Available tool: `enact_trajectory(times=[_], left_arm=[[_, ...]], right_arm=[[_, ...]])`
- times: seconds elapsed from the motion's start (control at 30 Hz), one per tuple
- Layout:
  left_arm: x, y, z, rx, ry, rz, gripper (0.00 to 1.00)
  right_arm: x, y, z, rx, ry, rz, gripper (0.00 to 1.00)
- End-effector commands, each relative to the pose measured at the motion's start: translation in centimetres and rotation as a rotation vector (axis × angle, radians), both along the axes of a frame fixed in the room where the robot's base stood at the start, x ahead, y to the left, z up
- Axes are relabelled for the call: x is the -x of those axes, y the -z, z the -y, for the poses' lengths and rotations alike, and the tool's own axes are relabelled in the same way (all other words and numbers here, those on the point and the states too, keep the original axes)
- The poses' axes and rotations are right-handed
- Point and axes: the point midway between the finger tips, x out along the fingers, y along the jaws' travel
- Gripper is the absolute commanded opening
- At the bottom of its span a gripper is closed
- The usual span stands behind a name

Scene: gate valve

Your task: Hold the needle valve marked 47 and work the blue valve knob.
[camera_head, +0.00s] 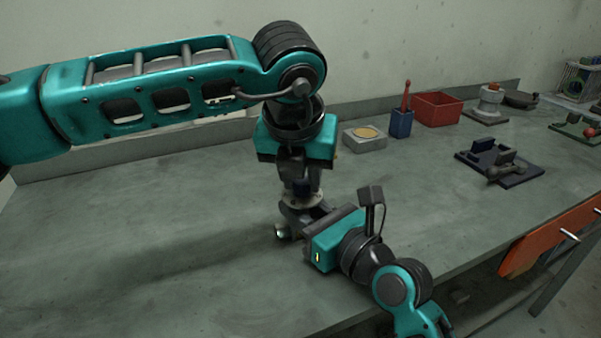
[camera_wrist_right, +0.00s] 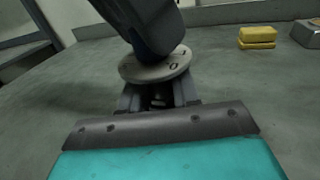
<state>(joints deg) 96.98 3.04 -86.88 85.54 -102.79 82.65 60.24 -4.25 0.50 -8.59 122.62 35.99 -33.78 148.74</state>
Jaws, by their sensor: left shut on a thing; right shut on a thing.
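The needle valve stands upright on the bench in the middle of the head view, mostly hidden by my grippers. Its pale dial disc (camera_head: 303,199) shows there, and in the right wrist view the disc (camera_wrist_right: 157,69) carries dark marks. The number 47 is not readable. My left gripper (camera_head: 301,182) points down from above and is shut on the blue valve knob, which is almost wholly covered. My right gripper (camera_head: 296,222) reaches in low from the right and is shut on the valve's body below the disc; its jaws (camera_wrist_right: 158,100) also show in the right wrist view.
Behind stand a grey box (camera_head: 365,140), a blue holder (camera_head: 401,124) and a red bin (camera_head: 437,109). A dark fixture (camera_head: 498,165) lies to the right. A yellow block (camera_wrist_right: 257,37) shows in the right wrist view. The bench's left part is clear.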

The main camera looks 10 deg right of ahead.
Motion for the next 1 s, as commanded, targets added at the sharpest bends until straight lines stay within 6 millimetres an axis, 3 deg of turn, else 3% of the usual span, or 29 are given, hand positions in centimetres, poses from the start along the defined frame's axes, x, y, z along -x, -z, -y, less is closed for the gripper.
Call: enact_trajectory(times=[1.0], left_arm=[[-0.11, -0.03, 0.53, -0.001, -0.973, 0.002, 0.0]], right_arm=[[-0.01, 0.01, 0.05, 0.0, 0.001, 0.0, 0.0]])
